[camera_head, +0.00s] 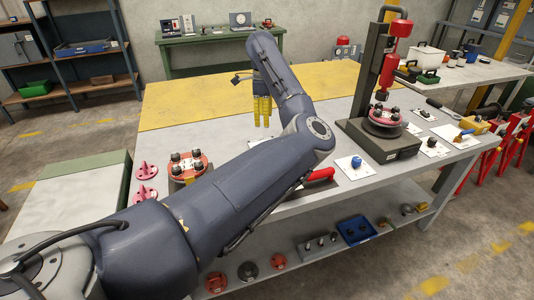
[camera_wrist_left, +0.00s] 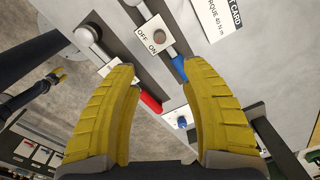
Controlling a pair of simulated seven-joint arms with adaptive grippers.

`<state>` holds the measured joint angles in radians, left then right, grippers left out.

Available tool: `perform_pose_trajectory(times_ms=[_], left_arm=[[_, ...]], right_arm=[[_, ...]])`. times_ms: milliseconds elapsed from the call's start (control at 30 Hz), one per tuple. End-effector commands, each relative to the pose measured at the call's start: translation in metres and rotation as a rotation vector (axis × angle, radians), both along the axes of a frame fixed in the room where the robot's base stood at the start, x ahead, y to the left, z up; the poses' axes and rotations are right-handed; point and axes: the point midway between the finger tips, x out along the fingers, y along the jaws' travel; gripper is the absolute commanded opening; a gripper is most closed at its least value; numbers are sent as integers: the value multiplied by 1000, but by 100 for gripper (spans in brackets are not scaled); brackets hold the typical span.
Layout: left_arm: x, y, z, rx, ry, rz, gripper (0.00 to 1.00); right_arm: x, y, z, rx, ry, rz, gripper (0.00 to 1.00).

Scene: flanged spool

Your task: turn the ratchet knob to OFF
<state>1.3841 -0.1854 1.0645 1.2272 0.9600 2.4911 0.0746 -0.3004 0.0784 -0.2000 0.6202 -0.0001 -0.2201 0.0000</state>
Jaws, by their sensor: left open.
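My left gripper (camera_head: 262,112) has yellow fingers and hangs point-down over the workbench in the head view. A white plate (camera_wrist_left: 143,42) marked OFF and ON lies beyond the fingertips. A small round grey knob (camera_wrist_left: 159,37) sits on it beside the lettering, apart from the fingers. I cannot tell which mark the knob points to. A blue part (camera_wrist_left: 179,68) is close to the right fingertip; whether they touch is unclear.
A red handle (camera_wrist_left: 150,102) lies between the fingers in the wrist view, lower down. A white torque card (camera_wrist_left: 225,22) is at upper right. In the head view, a dark press stand (camera_head: 371,70) with a red tool stands right of my arm. The yellow mat (camera_head: 190,105) is mostly clear.

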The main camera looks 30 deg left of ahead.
Motion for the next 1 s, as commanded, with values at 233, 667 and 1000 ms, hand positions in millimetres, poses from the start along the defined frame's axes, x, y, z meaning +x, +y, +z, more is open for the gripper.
perform_pose_trajectory(times_ms=[233,667,1000], left_arm=[[-1,1,-45,3,6,-2,46],[1,2,-119,6,5,-3,46],[2,2,-154,5,3,-2,46]], right_arm=[[2,0,0,0,-2,0,44],[1,-1,0,-1,-1,0,44],[1,-3,0,-3,-1,1,44]])
